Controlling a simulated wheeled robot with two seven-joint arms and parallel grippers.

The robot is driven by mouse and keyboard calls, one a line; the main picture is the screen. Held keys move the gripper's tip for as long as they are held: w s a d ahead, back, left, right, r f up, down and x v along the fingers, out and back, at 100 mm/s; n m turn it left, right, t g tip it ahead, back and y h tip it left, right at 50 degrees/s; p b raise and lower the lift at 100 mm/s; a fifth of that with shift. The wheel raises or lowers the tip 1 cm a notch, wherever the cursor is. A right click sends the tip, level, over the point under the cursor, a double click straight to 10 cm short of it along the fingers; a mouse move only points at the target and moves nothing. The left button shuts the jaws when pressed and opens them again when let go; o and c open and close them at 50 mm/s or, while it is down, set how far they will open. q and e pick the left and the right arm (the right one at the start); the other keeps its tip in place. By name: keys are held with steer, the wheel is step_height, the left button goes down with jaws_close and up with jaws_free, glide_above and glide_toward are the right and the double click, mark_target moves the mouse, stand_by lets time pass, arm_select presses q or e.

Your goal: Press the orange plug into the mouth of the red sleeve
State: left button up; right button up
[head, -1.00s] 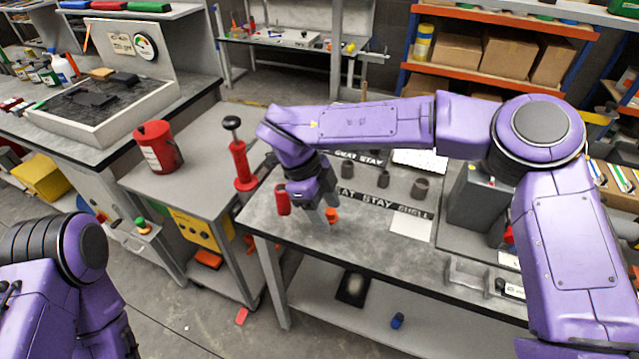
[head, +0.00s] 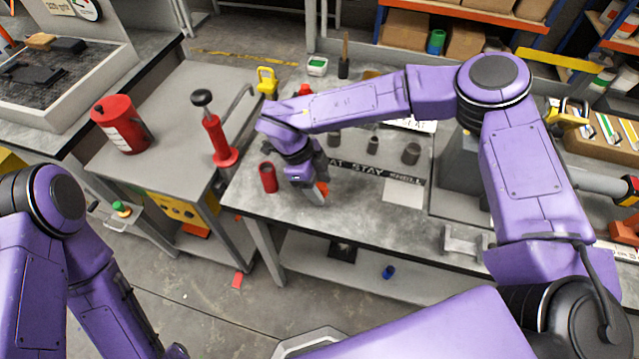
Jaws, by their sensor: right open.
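The red sleeve (head: 268,177) stands upright near the left end of the grey workbench, its dark open mouth facing up. The orange plug (head: 322,189) is on the bench to the right of the sleeve, partly hidden behind my right gripper. My right gripper (head: 312,198) points down right beside the plug, with its jaws open. Whether the plug lies between the fingers cannot be made out. The sleeve is clear of the gripper, to its left. My left arm shows at the lower left, but its gripper is out of the picture.
Several dark grey cylinders (head: 410,154) stand behind the lettered strip (head: 375,172). A white sheet (head: 403,192) lies right of the gripper. A red hand pump (head: 218,140) and red can (head: 122,124) stand on the left cart. The bench front is clear.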

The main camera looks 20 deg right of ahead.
steer(key=shift+s+d+f, duration=0.15)
steer(key=shift+f, duration=0.1)
steer(key=shift+s+r, duration=0.1)
steer(key=shift+s, duration=0.1)
steer(key=c, duration=0.9)
steer(key=shift+w, duration=0.1)
